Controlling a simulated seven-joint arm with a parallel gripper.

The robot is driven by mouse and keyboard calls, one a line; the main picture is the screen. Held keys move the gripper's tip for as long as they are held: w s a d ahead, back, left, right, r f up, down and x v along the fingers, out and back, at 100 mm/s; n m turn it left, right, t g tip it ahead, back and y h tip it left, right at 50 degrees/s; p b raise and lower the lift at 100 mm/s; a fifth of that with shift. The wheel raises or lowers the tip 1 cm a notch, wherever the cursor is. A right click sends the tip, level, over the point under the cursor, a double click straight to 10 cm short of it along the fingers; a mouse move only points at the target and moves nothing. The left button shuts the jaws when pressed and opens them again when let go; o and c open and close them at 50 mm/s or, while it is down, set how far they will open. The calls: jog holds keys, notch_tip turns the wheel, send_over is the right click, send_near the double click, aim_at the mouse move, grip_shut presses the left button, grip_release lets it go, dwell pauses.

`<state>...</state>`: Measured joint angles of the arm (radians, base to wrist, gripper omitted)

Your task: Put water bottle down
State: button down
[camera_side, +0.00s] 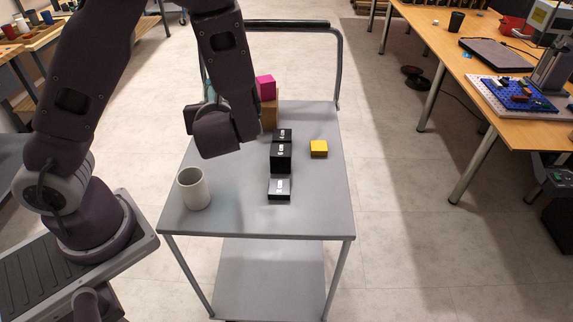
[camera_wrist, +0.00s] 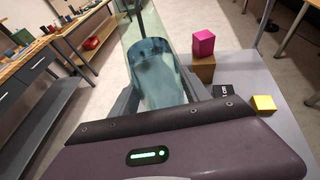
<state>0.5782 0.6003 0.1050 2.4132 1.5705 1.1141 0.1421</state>
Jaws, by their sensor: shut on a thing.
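In the wrist view, a clear bluish water bottle (camera_wrist: 155,75) is between the two fingers of my gripper (camera_wrist: 160,98), which is shut on it. In the side view, my gripper hangs over the back left part of the grey cart (camera_side: 322,210) and my wrist hides most of its fingers. Only a thin pale sliver of the bottle (camera_side: 210,95) shows there, behind my arm. Whether the bottle's base touches the cart top cannot be told.
A white cup (camera_side: 194,188) stands at the cart's front left. Black boxes (camera_side: 280,157) line the middle, with a yellow block (camera_side: 318,148) to their right. A magenta cube (camera_side: 265,85) sits on a brown box (camera_side: 269,113) at the back. The cart's right front is clear.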

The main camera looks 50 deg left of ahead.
jog(key=w+d+m+t+h, duration=0.3)
jog(key=w+d+m, duration=0.15)
jog(key=d, duration=0.65)
jog(key=w+d+m+t+h, duration=0.25)
jog(key=w+d, duration=0.35)
jog(key=d, duration=0.5)
notch_tip(320, 180, down, 10)
jog(key=shift+s+r, duration=0.15)
jog(key=shift+h, duration=0.25)
jog(key=c, duration=0.5)
grip_release()
